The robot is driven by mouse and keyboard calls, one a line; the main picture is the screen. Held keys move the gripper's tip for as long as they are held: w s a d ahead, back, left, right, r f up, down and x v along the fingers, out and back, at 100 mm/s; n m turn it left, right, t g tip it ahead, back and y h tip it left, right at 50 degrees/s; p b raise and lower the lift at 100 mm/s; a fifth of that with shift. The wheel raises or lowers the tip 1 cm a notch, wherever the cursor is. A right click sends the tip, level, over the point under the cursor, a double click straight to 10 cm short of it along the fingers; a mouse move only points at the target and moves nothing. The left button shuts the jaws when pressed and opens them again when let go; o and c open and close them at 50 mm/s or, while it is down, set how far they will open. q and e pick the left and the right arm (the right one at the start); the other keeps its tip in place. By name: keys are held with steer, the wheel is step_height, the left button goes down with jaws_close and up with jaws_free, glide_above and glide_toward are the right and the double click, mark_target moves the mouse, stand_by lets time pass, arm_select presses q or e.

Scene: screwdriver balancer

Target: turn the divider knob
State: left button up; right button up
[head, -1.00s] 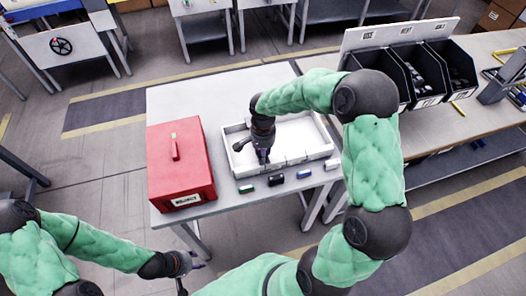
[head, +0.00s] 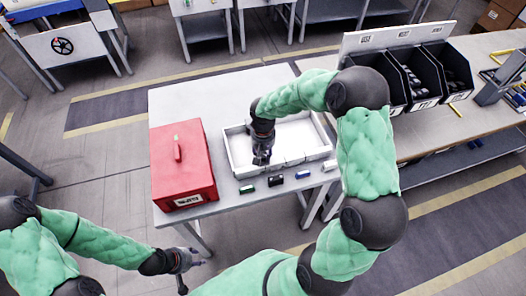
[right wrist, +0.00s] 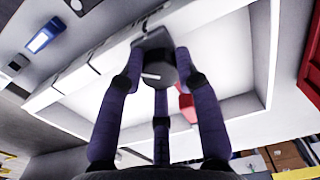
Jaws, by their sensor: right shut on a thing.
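The divider knob (right wrist: 160,70) is dark and round with a white line on its face. In the right wrist view it sits at the front wall of the white tray (right wrist: 245,62). My right gripper (right wrist: 158,72) is shut on the knob, its fingers around it. In the head view my right gripper (head: 262,157) reaches down to the tray's front left part, where the knob is hidden. A small red part (right wrist: 187,108) shows behind the fingers. My left gripper (head: 190,262) is low and left of centre, off the table; its jaw state is unclear.
A red box (head: 183,165) stands left of the tray on the table (head: 190,100). Green (head: 247,189), black (head: 275,180) and blue (head: 303,174) small pieces lie before the tray. Black bins (head: 412,80) stand on a bench at right.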

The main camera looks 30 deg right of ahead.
mark_target(263, 154)
steer(key=n+p, duration=0.2)
steer(key=n, duration=0.3)
steer(key=shift+n, duration=0.3)
steer(key=n+p, duration=0.2)
steer(key=n, duration=0.3)
steer(key=shift+n+p, duration=0.3)
steer(key=shift+p, duration=0.1)
steer(key=o, duration=1.2)
steer(key=shift+c, duration=0.2)
step_height(263, 154, up, 12)
